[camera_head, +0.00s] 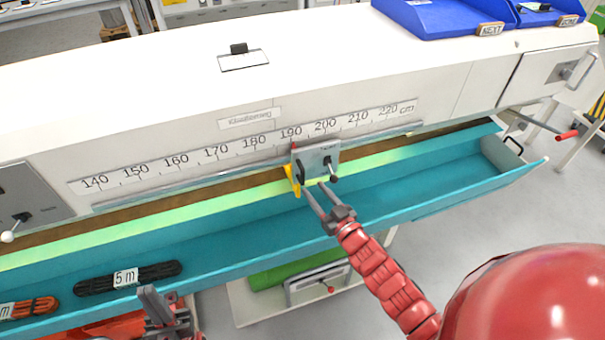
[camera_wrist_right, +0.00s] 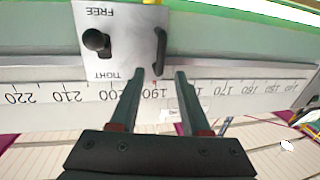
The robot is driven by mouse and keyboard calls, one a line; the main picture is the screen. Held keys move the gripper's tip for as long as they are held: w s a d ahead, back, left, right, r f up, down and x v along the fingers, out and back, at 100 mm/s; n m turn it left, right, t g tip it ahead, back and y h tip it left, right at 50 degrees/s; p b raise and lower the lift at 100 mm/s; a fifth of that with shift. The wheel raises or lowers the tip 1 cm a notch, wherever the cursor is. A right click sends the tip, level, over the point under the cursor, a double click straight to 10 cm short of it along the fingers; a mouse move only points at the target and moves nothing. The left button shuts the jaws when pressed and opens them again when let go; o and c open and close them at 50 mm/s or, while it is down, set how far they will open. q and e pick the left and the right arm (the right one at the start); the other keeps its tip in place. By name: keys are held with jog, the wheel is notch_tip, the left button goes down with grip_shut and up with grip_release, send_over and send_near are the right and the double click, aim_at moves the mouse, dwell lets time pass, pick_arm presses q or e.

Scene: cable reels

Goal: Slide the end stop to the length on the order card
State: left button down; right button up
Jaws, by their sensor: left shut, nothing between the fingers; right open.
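The end stop (camera_head: 322,152) is a grey plate with a black bar handle and a dark knob, on the rail below the length scale (camera_head: 240,145). Its red pointer is near 190. In the right wrist view the plate (camera_wrist_right: 120,60) appears upside down, marked FREE and TIGHT; I cannot tell the knob's setting. My right gripper (camera_head: 316,187) is open just in front of the stop's lower edge. In the wrist view its fingertips (camera_wrist_right: 159,72) lie either side of the line to the handle, with nothing held. My left gripper (camera_head: 150,292) is shut and empty at the bottom.
A teal trough (camera_head: 420,185) runs below the rail, holding a black cable bundle tagged 5 m (camera_head: 155,275) and an orange one (camera_head: 40,307). A clipped card (camera_head: 243,61) lies on top, unreadable. Blue trays (camera_head: 440,18) stand at the back right.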

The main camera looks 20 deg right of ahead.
aim_at(304, 177)
jog(key=p+x, duration=0.1)
jog(key=x, duration=0.6)
jog(key=shift+w+a, duration=0.1)
jog(key=shift+w, duration=0.05)
grip_shut()
dwell(1.2)
